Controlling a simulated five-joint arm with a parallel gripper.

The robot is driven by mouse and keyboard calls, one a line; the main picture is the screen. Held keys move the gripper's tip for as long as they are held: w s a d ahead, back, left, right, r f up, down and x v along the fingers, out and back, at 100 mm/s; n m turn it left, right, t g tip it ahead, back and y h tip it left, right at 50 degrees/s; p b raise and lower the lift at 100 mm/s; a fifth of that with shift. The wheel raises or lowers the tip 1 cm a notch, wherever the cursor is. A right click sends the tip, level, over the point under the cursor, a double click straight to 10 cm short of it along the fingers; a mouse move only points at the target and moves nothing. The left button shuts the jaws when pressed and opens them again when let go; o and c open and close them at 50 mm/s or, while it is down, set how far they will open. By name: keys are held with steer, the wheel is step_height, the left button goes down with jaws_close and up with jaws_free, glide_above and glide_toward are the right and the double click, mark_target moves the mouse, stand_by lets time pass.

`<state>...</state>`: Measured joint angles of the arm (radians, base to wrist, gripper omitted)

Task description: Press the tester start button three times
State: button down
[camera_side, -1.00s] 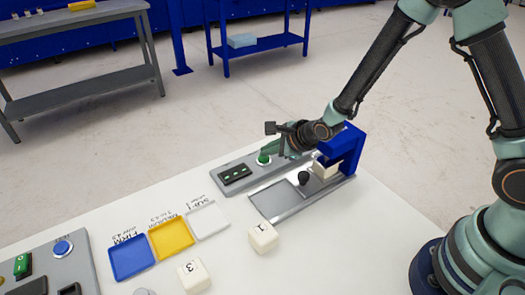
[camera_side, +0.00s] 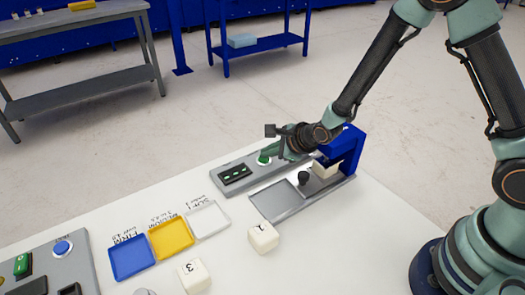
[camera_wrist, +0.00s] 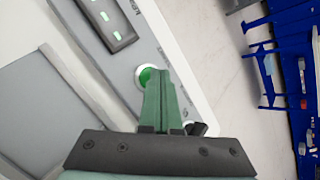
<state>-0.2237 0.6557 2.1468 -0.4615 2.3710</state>
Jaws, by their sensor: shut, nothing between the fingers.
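The green round start button (camera_side: 263,160) sits on the grey tester panel (camera_side: 222,185). It also shows in the wrist view (camera_wrist: 143,78), partly covered by my fingers. My gripper (camera_side: 268,155) is shut and empty, with its green fingertips at the button; in the wrist view the fingertips (camera_wrist: 156,74) overlap it. I cannot tell whether they touch or press it.
The blue press frame (camera_side: 350,150) stands right of my gripper, with a cream block (camera_side: 325,169) and a black knob (camera_side: 303,178) by it. Blue (camera_side: 131,257), yellow (camera_side: 171,239) and white (camera_side: 208,219) trays and cream blocks marked 1 (camera_side: 263,237) and 3 (camera_side: 194,274) lie in front.

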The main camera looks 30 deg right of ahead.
mark_target(268, 160)
stand_by(0.4)
steer(key=shift+r, duration=3.25)
